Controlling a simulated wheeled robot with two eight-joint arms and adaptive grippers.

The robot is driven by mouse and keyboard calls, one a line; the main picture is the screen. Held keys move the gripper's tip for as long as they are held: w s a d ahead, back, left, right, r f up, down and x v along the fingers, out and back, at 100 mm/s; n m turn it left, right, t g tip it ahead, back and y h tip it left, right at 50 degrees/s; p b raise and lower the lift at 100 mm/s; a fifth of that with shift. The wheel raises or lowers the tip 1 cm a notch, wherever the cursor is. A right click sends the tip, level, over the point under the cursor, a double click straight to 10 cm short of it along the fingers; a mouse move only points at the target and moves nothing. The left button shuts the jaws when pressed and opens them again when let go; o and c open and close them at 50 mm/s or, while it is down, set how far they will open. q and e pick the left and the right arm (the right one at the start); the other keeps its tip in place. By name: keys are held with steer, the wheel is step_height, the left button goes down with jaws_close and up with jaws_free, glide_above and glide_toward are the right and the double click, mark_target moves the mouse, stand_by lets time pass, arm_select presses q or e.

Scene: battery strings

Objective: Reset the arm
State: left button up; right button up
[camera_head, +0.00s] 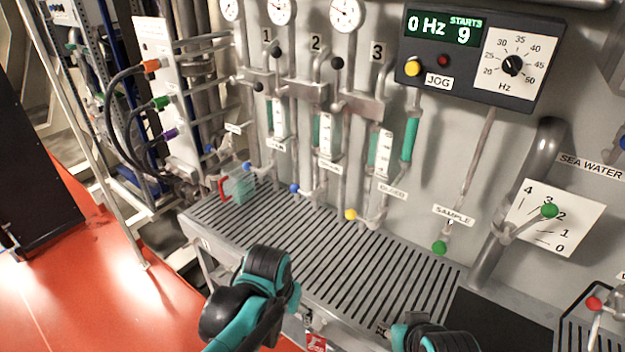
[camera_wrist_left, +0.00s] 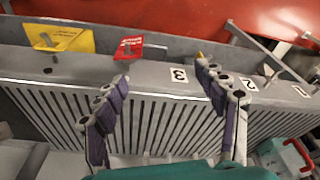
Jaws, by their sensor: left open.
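My left arm (camera_head: 250,300), teal and black, reaches up from the bottom of the head view in front of the slatted grey bench (camera_head: 330,250). Its fingers are hard to make out there. In the left wrist view my left gripper (camera_wrist_left: 162,74) is open, its two purple-padded fingers wide apart with nothing between them. It hangs over the slatted bench top and its front edge, near the number 3 label (camera_wrist_left: 179,75). A teal and black part of my right arm (camera_head: 435,336) shows at the bottom edge; its fingers are not seen.
A control box (camera_head: 480,55) reads 0 Hz. A dial lever (camera_head: 530,220) is at right. Most slats are clear.

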arm_select(q)
steer(key=s+a+r+n+t, duration=0.2)
steer(key=s+a+r+t, duration=0.2)
steer(key=a, duration=0.7)
steer(key=shift+s+a+r+n+t+y, duration=0.2)
steer(key=shift+s+a+n+t+y, duration=0.25)
steer(key=shift+s, duration=0.45)
